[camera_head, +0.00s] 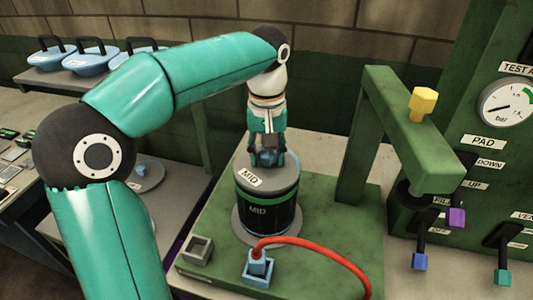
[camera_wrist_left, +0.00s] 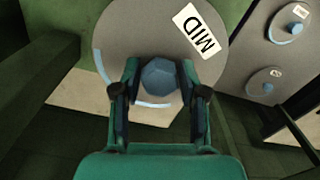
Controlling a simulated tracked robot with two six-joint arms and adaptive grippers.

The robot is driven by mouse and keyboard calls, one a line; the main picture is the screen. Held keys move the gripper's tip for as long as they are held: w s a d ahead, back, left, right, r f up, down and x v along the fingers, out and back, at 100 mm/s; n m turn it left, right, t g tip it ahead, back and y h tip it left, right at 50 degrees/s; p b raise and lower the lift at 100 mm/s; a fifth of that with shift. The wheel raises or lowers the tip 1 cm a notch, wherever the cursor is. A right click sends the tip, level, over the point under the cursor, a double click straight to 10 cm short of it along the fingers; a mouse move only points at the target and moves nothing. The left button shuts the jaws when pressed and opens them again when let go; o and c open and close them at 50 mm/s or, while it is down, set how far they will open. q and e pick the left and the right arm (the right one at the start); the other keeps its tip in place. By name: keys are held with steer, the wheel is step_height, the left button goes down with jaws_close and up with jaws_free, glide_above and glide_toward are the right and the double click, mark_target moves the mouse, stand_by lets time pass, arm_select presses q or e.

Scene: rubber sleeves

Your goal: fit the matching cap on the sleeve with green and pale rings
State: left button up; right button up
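The sleeve (camera_head: 262,216), labelled MID, stands upright on a round grey base on the green bench fixture. It is dark with green bands and thin pale rings. A grey cap (camera_head: 284,178), also labelled MID, lies level on the sleeve's top; I see no clear gap, but cannot tell how tightly it sits. In the left wrist view the cap (camera_wrist_left: 122,33) shows from above with a faceted blue knob (camera_wrist_left: 160,76). My left gripper (camera_head: 267,157) points down with its fingers closed on both sides of this knob. My right gripper is not in view.
A green press frame (camera_head: 362,130) with a yellow knob stands right of the sleeve, beside a gauge and lever panel (camera_head: 500,150). A red hose (camera_head: 320,246) runs in front from a blue fitting. Other small caps (camera_wrist_left: 290,24) lie on a grey surface.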

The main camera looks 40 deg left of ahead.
mark_target(268, 153)
arm_select(q)
steer(key=shift+o, duration=1.1)
step_height(268, 153, up, 12)
steer(key=shift+f, duration=0.1)
